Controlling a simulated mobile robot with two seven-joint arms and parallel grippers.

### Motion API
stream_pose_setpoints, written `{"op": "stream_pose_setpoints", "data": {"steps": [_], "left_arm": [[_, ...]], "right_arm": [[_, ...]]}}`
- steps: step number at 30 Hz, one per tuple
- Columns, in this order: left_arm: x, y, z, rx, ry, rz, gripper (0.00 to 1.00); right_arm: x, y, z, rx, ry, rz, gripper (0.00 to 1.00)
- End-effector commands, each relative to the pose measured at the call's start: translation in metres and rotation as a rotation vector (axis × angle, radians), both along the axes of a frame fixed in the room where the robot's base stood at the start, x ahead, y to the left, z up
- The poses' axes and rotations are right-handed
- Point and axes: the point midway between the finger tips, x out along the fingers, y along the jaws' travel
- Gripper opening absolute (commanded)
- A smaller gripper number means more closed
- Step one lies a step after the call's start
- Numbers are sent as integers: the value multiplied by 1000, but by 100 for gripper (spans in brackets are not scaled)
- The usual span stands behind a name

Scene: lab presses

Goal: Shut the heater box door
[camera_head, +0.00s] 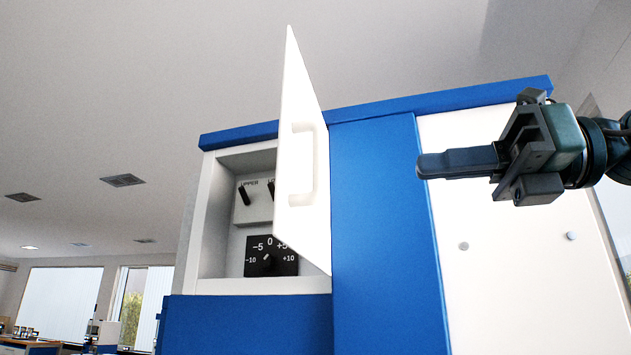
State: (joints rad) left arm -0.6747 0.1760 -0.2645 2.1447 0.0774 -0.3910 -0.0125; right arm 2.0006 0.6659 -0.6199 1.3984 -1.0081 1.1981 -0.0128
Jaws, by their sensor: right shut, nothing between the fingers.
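The heater box (189,260) is a white-framed recess in a blue and white machine. Its white door (308,220) stands open, swung out from the right side of the recess, with a pale handle (302,165) on it. Inside show two black switches, one labelled UPPER, and a black dial (270,257) marked from -10 to +10. The door hides part of the second switch's label. My right gripper (420,166) is shut and empty, to the right of the door and apart from it, in front of the machine's blue and white panels. My left gripper is not in view.
The blue panel (385,240) and the white panel (520,270) lie right of the door, behind my right gripper. Open space lies left of the machine, with windows (65,295) and benches far back.

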Motion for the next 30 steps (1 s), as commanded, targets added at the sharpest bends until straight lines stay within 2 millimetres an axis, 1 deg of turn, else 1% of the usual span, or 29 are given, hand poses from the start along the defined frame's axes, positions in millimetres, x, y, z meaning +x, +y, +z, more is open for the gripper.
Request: {"op": "stream_pose_setpoints", "data": {"steps": [2,5,8,15,21,25,30], "left_arm": [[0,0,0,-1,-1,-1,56],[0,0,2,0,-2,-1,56],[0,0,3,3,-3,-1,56],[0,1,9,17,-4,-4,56],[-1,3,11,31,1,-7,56],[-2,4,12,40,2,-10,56],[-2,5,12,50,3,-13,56]], "right_arm": [[-3,0,3,-9,-12,-10,0],[-2,8,4,-11,-13,-10,0],[2,24,3,-12,-12,-8,0],[15,75,4,-11,-13,-7,0],[24,110,5,-9,-11,-6,0],[28,125,4,-8,-12,-8,0],[30,133,3,-7,-12,-8,0]]}}
